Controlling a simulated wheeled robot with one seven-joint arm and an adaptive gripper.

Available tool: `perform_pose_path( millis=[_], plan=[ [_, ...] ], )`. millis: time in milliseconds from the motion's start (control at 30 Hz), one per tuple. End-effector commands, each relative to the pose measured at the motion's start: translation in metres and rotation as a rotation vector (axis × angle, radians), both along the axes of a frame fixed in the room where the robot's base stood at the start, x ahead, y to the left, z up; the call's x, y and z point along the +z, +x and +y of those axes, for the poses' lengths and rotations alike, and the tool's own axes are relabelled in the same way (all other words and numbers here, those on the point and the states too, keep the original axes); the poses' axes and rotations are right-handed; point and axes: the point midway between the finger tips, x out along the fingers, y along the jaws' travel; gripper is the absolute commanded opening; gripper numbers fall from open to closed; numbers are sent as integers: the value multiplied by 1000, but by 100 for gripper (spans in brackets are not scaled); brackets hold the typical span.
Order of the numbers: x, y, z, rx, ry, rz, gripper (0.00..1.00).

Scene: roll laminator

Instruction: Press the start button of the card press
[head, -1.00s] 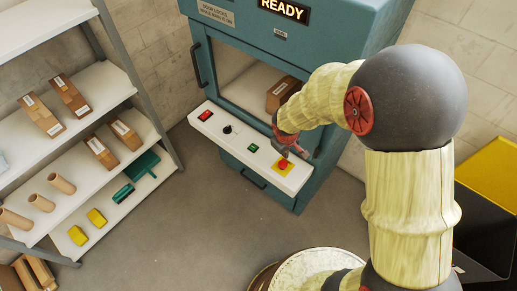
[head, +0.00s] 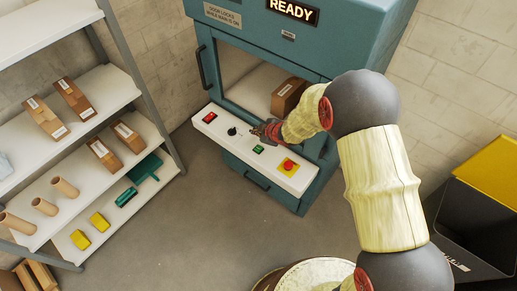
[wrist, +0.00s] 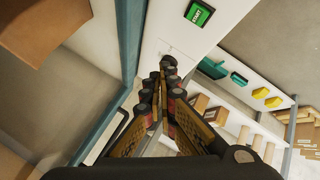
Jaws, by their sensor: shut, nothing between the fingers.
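The card press (head: 275,60) is a teal cabinet with a lit READY display and a white control panel (head: 217,131). The green start button (head: 258,149) sits on the panel between the black knob (head: 231,131) and a red button on a yellow square (head: 288,166). In the wrist view the green button (wrist: 199,13), lettered START, is near the top edge, beyond my fingertips. My gripper (head: 257,131) is shut and empty, over the panel's rear edge between knob and green button.
A red switch (head: 209,117) is at the panel's left end. A brown box (head: 288,95) sits inside the press behind the window. A shelf (head: 95,135) with boxes, tubes and coloured items stands left. A black and yellow bin (head: 485,215) stands right. Floor is clear between.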

Motion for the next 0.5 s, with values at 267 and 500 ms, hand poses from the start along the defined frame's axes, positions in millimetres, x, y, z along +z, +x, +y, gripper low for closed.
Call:
perform_pose_path(
  millis=[267, 500],
  plan=[
    [-7, 0, 0, -1, 0, 1, 0],
    [-31, 0, 0, -2, 0, 1, 0]
  ],
)
